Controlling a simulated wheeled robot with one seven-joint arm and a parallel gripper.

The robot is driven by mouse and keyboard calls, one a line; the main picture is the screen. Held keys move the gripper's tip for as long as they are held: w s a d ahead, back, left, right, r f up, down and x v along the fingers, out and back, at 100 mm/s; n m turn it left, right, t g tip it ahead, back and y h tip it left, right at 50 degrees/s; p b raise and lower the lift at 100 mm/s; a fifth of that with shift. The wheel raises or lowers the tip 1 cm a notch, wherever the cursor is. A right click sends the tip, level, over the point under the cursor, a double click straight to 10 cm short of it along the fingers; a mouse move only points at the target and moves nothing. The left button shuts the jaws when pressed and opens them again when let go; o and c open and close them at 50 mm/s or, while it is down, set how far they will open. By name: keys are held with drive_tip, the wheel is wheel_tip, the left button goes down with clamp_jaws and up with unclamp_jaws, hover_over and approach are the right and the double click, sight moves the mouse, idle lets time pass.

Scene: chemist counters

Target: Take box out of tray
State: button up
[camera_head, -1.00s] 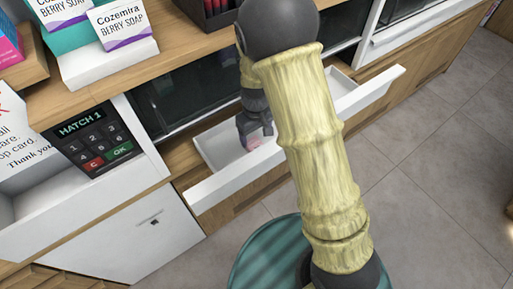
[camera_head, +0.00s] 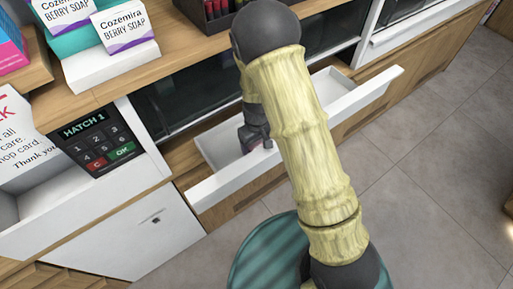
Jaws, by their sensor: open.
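The tray is a white pull-out drawer (camera_head: 228,189), open below the wooden counter, in the middle of the head view. My gripper (camera_head: 259,148) is open and points down into the tray, left of the tray's middle. I cannot make out the box now; my gripper covers the spot where a small pink thing showed before. My arm crosses in front of the tray and hides much of its middle.
A keypad reading HATCH 1 (camera_head: 98,140) is at the left, above a white cabinet door (camera_head: 140,240). Boxes of berry soap (camera_head: 124,25) stand on the wooden counter. Grey tiled floor (camera_head: 430,180) is clear at the right.

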sight(257, 146)
drive_tip(key=c, duration=1.1)
wheel_tip(257, 146, up, 10)
drive_tip(key=b, duration=0.1)
drive_tip(key=shift+b, duration=0.3)
